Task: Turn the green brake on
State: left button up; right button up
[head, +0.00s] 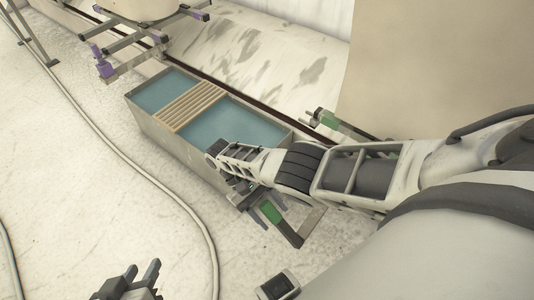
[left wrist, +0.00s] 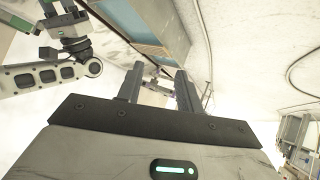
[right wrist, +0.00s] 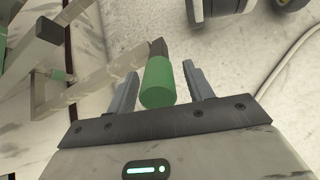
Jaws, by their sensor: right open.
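The green brake handle (head: 270,212) shows in the head view as a green grip on a dark bar, beside the near end of the trough. In the right wrist view the green grip (right wrist: 158,82) stands between the two fingers of my right gripper (right wrist: 161,90), which is open with gaps visible on both sides. In the head view my right gripper (head: 256,210) is at the handle, partly hidden by its own arm. My left gripper (head: 141,272) is open and empty low in the head view, well away from the handle. It also shows in the left wrist view (left wrist: 157,88).
A trough (head: 158,125) with blue liquid and a slatted wooden rack (head: 190,105) stands beyond my right gripper. Another green part (head: 327,119) sits on a frame behind my right arm. A grey hose (head: 145,172) curves over the floor. Floor at left is mostly clear.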

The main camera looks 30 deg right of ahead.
jog(key=b+v, duration=0.1)
jog(key=v, duration=0.4)
jog(key=shift+w+a+b, duration=0.1)
jog(key=shift+w+b, duration=0.05)
jog(key=shift+b, duration=0.25)
pick_arm(q)
jog(key=r+t+b, duration=0.1)
jog(key=d+r+h+b, duration=0.1)
jog(key=r+t+b, duration=0.1)
jog(key=shift+w+d+t, duration=0.25)
jog(key=shift+w+t, duration=0.05)
jog(key=shift+w, duration=0.1)
pick_arm(e)
send_near(262, 204)
jog(key=shift+s+f, duration=0.15)
jog(key=shift+s, duration=0.25)
pick_arm(q)
jog(key=shift+r, duration=0.1)
